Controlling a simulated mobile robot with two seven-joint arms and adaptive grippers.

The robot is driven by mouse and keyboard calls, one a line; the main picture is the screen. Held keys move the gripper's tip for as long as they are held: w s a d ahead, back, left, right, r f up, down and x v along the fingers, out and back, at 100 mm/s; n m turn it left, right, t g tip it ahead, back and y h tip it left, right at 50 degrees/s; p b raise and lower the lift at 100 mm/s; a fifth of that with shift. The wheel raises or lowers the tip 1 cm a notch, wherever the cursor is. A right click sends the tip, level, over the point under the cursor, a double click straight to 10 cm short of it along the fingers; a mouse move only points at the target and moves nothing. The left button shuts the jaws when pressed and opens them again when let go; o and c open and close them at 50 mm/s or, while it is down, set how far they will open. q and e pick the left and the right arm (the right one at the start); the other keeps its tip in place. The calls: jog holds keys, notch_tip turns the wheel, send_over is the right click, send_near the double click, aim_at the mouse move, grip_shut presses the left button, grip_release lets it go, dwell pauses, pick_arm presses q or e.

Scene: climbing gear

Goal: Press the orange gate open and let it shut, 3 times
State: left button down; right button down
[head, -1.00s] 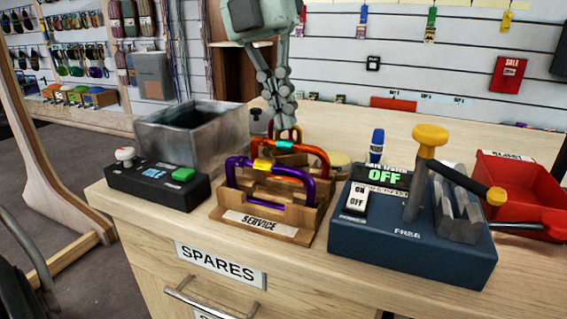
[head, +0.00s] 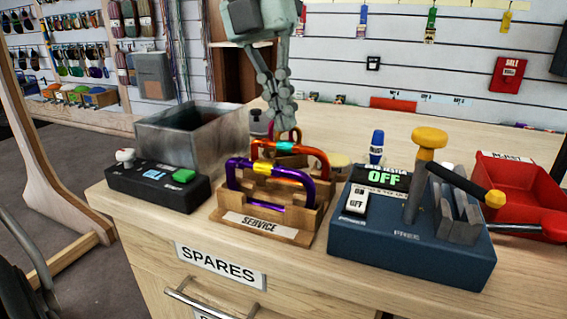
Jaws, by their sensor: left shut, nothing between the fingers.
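Two carabiners stand upright in the slotted wooden service rack (head: 264,228). My right gripper is out of view.
A grey metal bin (head: 165,140) and a black box with a green button (head: 184,176) stand left of the rack. A blue tester (head: 400,255) reading OFF, with a yellow-knobbed lever, stands at right. A red reject tray (head: 515,180) lies beyond it.

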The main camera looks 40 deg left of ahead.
aim_at(285, 142)
pick_arm(q)
jog(key=shift+f, duration=0.1)
jog(key=shift+f, duration=0.2)
jog(key=shift+f+b, duration=1.05)
jog(key=shift+f, duration=0.25)
notch_tip(285, 142, up, 5)
jog(key=p, duration=0.4)
jog(key=shift+r+p, duration=0.2)
jog(key=shift+p, duration=0.1)
jog(key=shift+r, duration=0.9)
